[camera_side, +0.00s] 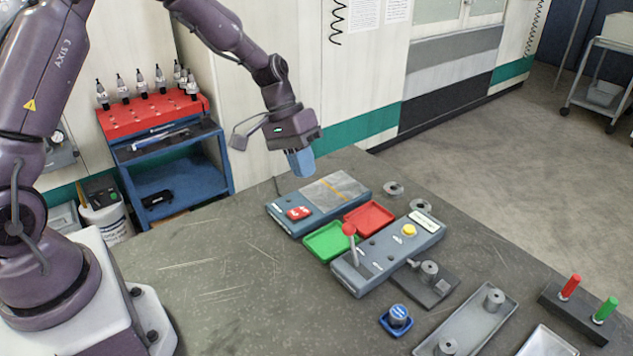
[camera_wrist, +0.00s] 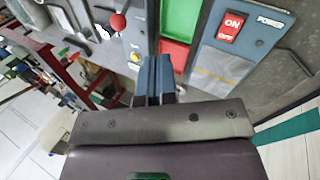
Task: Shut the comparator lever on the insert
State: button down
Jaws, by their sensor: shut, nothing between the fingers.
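The lever is a grey rod with a red ball knob (camera_side: 349,230), standing nearly upright on a blue-grey box (camera_side: 375,262). Its red knob (camera_wrist: 118,22) also shows at the upper left of the wrist view. A grey metal cylinder (camera_side: 429,268), which may be the insert, sits on a dark plate at the box's right side. I cannot tell whether anything clamps it. My gripper (camera_side: 301,165) is shut and empty, with blue fingers pointing down above the back of the bench, well apart from the lever. Its fingers (camera_wrist: 154,78) show in the wrist view.
A green tray (camera_side: 327,241) and a red tray (camera_side: 369,217) lie between the lever box and a switch box (camera_side: 316,203). A yellow button (camera_side: 409,230) tops the lever box. A grey tray (camera_side: 470,322) holds cylinders at the front. The bench's left front is clear.

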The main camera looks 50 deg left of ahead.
aim_at(354, 247)
jog(key=w+d+f, duration=0.1)
jog(key=d+f, duration=0.6)
jog(key=shift+d, duration=0.35)
jog(key=shift+w, duration=0.1)
